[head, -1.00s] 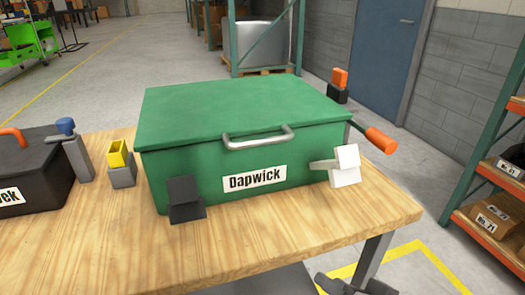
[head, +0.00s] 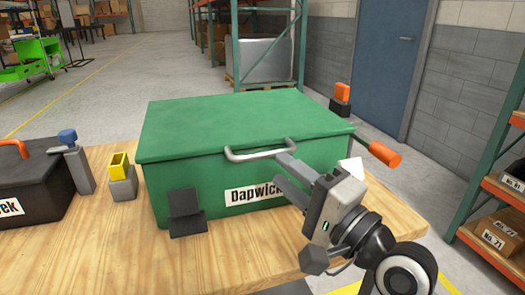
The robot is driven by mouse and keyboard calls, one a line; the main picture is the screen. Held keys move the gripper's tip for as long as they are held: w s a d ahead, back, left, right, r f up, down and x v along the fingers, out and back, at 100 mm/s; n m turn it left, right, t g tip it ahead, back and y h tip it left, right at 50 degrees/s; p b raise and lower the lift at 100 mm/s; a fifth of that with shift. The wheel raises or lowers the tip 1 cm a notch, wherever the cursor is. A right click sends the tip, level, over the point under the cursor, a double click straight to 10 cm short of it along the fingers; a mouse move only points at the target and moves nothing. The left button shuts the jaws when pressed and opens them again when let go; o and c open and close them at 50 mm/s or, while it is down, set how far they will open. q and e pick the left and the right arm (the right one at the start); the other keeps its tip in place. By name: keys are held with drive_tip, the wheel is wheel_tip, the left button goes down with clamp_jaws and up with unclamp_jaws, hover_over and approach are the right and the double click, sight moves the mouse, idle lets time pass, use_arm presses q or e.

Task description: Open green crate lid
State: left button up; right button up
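The green crate (head: 170,185) stands on the wooden table with a white "Dapwick" label (head: 245,195) on its front. Its green lid (head: 235,122) is down flat on the crate. A grey bar handle (head: 245,154) sits at the lid's front edge. My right gripper (head: 280,167) is in front of the crate, just right of the handle. Its two fingers are apart, with nothing seen between them. The upper finger overlaps the handle's right end in the picture; I cannot tell whether they touch. The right gripper covers part of the label. My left gripper is not in view.
A black case (head: 45,190) with an orange handle stands at the left. A blue-topped grey clamp (head: 76,162) and a yellow-topped block (head: 121,178) stand between it and the crate. An orange-ended lever (head: 384,154) sticks out at right.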

sight(266, 157)
drive_tip(key=x, duration=0.6)
drive_tip(key=shift+w+a, duration=0.15)
drive_tip(key=shift+w, duration=0.05)
drive_tip(key=shift+r, duration=0.1)
clamp_jaws()
